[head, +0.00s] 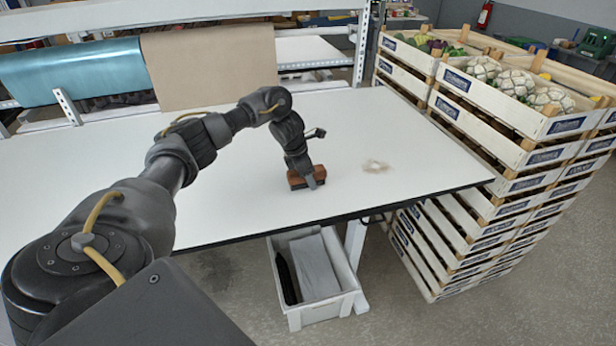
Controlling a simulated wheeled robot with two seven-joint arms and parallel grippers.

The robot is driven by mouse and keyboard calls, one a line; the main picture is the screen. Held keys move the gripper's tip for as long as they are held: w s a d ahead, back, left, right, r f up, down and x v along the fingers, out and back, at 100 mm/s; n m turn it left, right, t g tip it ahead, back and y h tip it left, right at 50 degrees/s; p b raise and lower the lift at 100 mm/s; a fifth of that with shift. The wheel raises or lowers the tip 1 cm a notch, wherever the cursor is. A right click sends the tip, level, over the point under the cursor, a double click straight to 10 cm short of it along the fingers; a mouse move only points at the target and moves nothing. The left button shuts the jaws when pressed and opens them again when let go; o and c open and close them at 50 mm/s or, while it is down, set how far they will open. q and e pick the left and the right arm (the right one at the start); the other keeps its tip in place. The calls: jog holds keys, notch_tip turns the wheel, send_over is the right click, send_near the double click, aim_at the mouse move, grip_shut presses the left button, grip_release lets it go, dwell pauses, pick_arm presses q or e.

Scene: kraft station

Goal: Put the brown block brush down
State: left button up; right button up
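The brown block brush (296,182) is at the tabletop, right of the middle and near the front edge. It looks level, with its dark underside at or very close to the white table (255,205). My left gripper (308,178) points down at the brush, and a finger shows against its near side. The far finger is hidden, and the gripper appears closed around the brush. My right gripper is not in view.
A pale brownish smudge or small pile (376,166) lies right of the brush. Stacked wooden crates (470,150) with vegetables stand at the right. A grey-white bin (312,275) sits under the table. Brown paper (208,68) and a teal roll (75,75) are at the back.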

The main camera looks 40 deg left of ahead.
pick_arm(q)
jog(key=shift+s+d+f, duration=0.3)
jog(key=shift+s+f, duration=0.05)
jog(key=shift+f, duration=0.2)
jog(key=shift+r, duration=0.15)
jog(key=v, duration=0.4)
jog(key=p+v, duration=0.1)
jog(key=v, duration=0.3)
jog(key=w+v, duration=0.1)
jog(key=v, duration=0.4)
